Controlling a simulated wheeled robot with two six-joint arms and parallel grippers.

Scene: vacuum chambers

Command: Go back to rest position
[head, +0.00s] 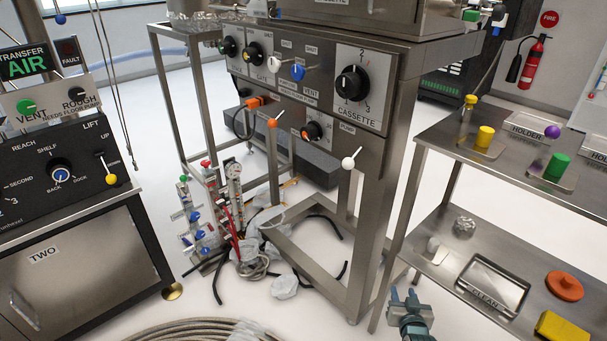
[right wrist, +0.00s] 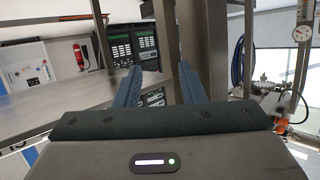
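My right gripper (head: 405,298) shows at the bottom of the head view, in front of the metal shelf unit's left side. Its two blue-grey fingers stand apart with nothing between them. In the right wrist view the same open fingers (right wrist: 157,88) point away, with a metal post and dark equipment beyond them. My left gripper is not in the head view. The control cabinet (head: 335,75) with its CASSETTE knob (head: 352,83) stands upright behind and left of the right gripper, apart from it.
The shelf unit (head: 440,135) at right holds yellow and green cylinders, a CLEAN tray (head: 492,285), an orange disc (head: 564,286) and a yellow block (head: 562,328). Cabinet TWO (head: 85,265) stands at left. Loose hoses (head: 255,262) and a coiled hose (head: 195,331) lie on the floor.

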